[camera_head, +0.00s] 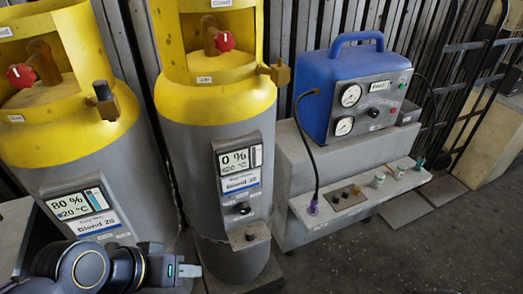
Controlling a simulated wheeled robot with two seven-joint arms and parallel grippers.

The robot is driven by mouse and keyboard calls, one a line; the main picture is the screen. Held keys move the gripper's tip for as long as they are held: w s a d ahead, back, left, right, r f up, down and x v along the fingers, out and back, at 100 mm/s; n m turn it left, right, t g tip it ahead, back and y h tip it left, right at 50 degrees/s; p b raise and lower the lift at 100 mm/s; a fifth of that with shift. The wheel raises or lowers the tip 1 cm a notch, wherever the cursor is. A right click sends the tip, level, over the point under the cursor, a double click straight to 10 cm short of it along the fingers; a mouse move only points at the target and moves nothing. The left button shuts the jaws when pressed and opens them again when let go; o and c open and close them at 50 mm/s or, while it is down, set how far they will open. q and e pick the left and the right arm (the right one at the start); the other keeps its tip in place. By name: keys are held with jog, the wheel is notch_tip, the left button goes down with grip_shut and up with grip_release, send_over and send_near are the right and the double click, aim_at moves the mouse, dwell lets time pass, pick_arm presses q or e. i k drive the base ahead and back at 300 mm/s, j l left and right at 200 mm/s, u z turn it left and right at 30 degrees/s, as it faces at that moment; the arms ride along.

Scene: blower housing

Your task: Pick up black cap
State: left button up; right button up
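A black cap (102,90) sits on the side outlet of the left yellow-topped cylinder (75,140). Another small black knob or cap (243,207) is on the front of the middle cylinder (208,125), above a small ledge. Small dark round pieces (355,190) also sit on the shelf in front of the blue machine. My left gripper (191,271) is at the bottom left, in front of and below the cylinders, apart from every cap. Its fingers show as a small grey tip, and the gap between them cannot be made out. My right gripper is out of view.
The blue machine (350,85) with gauges stands on a grey block (330,155). A black hose ends at a purple fitting (312,207) on its shelf. Pale green caps (378,180) stand there too. A black hand truck (470,90) is at right. The floor at lower right is clear.

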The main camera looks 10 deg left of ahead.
aim_at(250, 233)
jog(key=i+j+u, duration=0.15)
jog(key=j, duration=0.35)
jog(key=j+u, duration=0.1)
jog(key=j, duration=0.4)
jog(key=i+j+u, duration=0.15)
jog(key=j, duration=0.3)
